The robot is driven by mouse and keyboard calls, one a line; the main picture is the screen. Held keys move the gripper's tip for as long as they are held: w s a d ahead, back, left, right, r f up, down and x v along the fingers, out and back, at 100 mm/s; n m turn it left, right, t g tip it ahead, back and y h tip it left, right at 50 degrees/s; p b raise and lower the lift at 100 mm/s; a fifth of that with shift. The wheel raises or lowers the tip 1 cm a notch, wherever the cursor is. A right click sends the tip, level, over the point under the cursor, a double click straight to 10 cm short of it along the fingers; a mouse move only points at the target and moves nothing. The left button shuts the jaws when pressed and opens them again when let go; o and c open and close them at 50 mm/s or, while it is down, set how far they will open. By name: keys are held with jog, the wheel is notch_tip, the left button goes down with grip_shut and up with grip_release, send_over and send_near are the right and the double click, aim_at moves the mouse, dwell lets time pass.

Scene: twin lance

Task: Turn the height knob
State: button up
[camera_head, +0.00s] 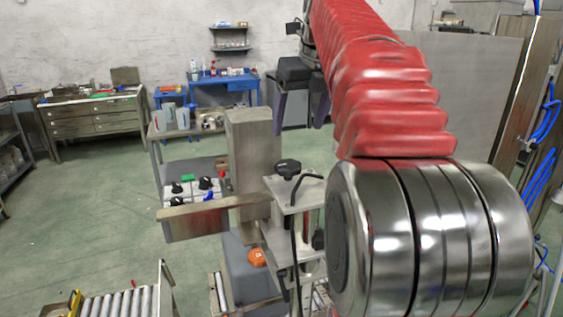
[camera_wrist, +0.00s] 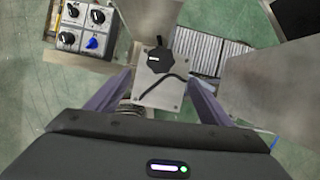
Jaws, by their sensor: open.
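The height knob is most likely the black lobed knob (camera_head: 288,168) on top of a small metal plate (camera_head: 305,192) of the machine. In the wrist view the black knob (camera_wrist: 158,57) lies near the middle, just beyond my fingertips. My gripper (camera_head: 300,115) is open and empty, its two purple fingers pointing down. In the head view it hangs above the plate, apart from the knob. In the wrist view my gripper (camera_wrist: 159,77) has one finger on each side of the plate. A black cable curves over the plate beside the knob.
A grey control panel (camera_wrist: 72,48) with several black knobs and a blue one stands left of the plate. A metal column (camera_head: 252,150) and horizontal bar (camera_head: 200,212) stand close by. An orange knob (camera_head: 257,257) sits lower. Roller conveyor (camera_head: 125,303) is at front left. Green floor is open left.

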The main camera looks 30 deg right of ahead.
aim_at(288, 164)
jog(key=shift+d, duration=0.1)
dwell(0.3)
jog(key=x, duration=1.4)
jog(key=shift+r, duration=0.1)
jog(key=shift+c, duration=0.7)
jog(key=c, duration=0.9)
